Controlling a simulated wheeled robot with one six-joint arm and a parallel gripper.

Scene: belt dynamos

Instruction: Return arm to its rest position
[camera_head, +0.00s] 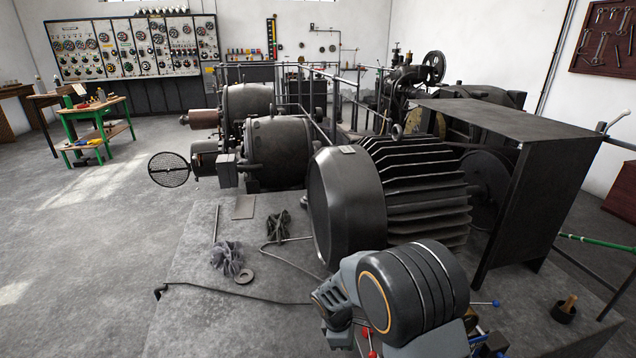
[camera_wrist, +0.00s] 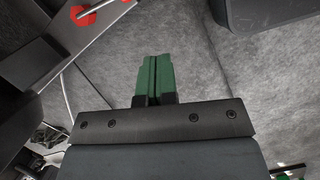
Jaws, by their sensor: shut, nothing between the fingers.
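My gripper (camera_wrist: 153,80) shows in the wrist view with its two green fingers pressed together, shut and empty. Grey floor or slab lies beyond the fingertips. In the head view my arm is folded at the lower right, in front of the large finned motor (camera_head: 390,195). My gripper is hidden there behind the arm's own links or out of the picture. My arm seems close to the motor's lower front in the picture; I cannot tell the exact gap.
A grey slab (camera_head: 215,325) carries a bent rod (camera_head: 235,296), dark rags (camera_head: 228,258) and a flat ring (camera_head: 244,276). A dark metal guard (camera_head: 535,190) stands at the right. A small pot with a wooden handle (camera_head: 564,310) sits at lower right. Open floor (camera_head: 80,240) lies left.

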